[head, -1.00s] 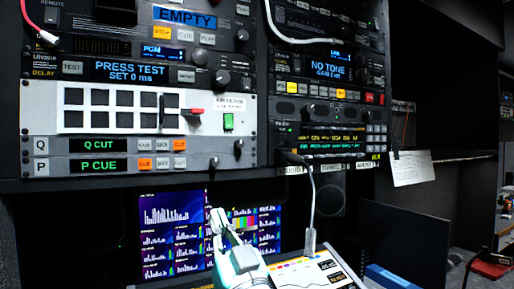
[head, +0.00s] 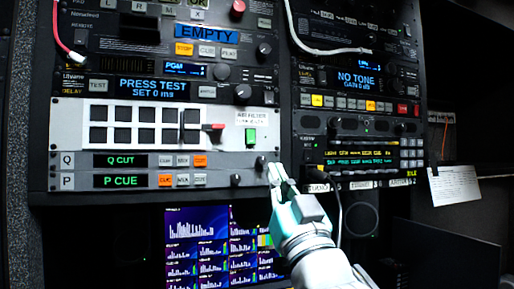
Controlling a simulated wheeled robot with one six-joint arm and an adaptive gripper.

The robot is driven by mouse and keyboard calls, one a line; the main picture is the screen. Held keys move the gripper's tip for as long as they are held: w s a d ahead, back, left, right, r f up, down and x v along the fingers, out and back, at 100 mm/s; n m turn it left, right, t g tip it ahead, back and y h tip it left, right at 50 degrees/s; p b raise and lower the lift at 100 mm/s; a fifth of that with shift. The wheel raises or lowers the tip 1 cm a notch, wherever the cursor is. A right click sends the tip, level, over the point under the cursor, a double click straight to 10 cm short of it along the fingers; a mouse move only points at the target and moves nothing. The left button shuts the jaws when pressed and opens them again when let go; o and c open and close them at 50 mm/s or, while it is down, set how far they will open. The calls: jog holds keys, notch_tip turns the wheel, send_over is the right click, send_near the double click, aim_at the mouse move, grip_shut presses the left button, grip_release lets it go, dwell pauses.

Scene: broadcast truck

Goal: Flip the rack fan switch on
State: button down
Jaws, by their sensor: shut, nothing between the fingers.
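A white panel (head: 70,118) in the left rack carries a grid of black square openings. At its right end is a small green rocker switch (head: 251,136) under a printed label that is too small to read with certainty. A red-tipped lever (head: 214,127) sits left of the switch. No label plainly reads rack fan, and I cannot tell which way the green switch is set. My gripper (head: 280,172) is shut and empty, with its fingers pointing up. In the picture its tips are below and right of the green switch, near the rack's right edge.
Knobs (head: 261,163) and the Q and P button rows are close to my fingertips. A right rack unit (head: 360,155) stands beside them, with a cable hanging down. A monitor (head: 195,225) is below the rack. A white cable (head: 300,35) loops above.

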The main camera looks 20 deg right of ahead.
send_near(251, 137)
notch_tip(251, 137, up, 4)
jog(key=w, duration=0.3)
jog(key=shift+w, duration=0.95)
